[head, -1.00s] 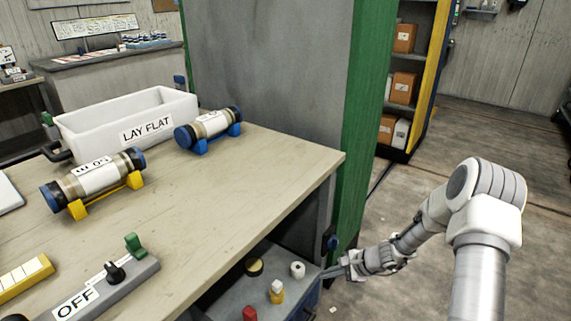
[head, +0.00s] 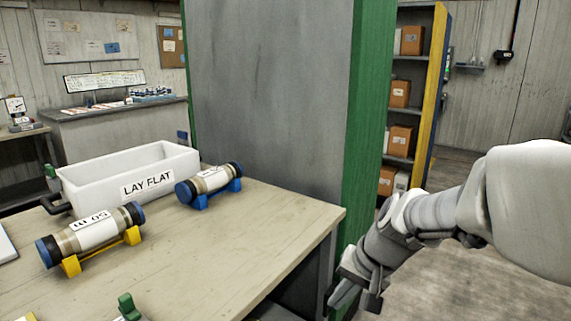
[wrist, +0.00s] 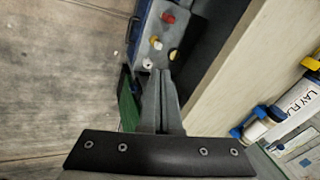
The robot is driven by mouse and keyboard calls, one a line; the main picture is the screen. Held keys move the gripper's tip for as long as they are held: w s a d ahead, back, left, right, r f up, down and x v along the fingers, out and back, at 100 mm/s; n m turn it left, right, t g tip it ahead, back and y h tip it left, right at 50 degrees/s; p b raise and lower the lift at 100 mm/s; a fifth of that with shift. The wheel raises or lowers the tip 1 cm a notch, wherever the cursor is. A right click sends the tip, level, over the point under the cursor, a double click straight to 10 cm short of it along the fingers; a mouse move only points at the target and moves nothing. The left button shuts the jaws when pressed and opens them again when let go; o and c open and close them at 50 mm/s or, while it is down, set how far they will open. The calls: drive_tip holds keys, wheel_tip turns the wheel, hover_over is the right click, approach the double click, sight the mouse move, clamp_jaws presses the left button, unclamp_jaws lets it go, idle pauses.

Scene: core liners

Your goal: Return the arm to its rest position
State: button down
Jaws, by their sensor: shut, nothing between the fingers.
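My gripper (head: 352,297) hangs in front of the green post, just off the right edge of the workbench, in the head view. In the wrist view its fingers (wrist: 160,75) lie together with nothing between them. My arm reaches in from the right of the head view, bent and close to the camera. The gripper is apart from the bench top.
The bench (head: 265,225) bears a white LAY FLAT bin (head: 130,175) and two core liners on a yellow cradle (head: 72,265) and a blue cradle (head: 202,199). A green post (head: 365,110) and shelving (head: 435,80) stand behind. Floor at right is clear.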

drive_tip(key=s+d+r+n+t+h, duration=0.1)
drive_tip(key=s+d+r+n+h, duration=0.1)
drive_tip(key=s+r, duration=0.35)
drive_tip(key=s+d+r+n+t+h, duration=0.1)
drive_tip(key=s+d+r+n, duration=0.1)
drive_tip(key=s, duration=0.7)
wheel_tip(320, 180, up, 18)
drive_tip(key=p, duration=1.8)
drive_tip(key=shift+s+r+h+p, duration=0.2)
drive_tip(key=shift+s+h+p, duration=0.1)
drive_tip(key=shift+s, duration=0.05)
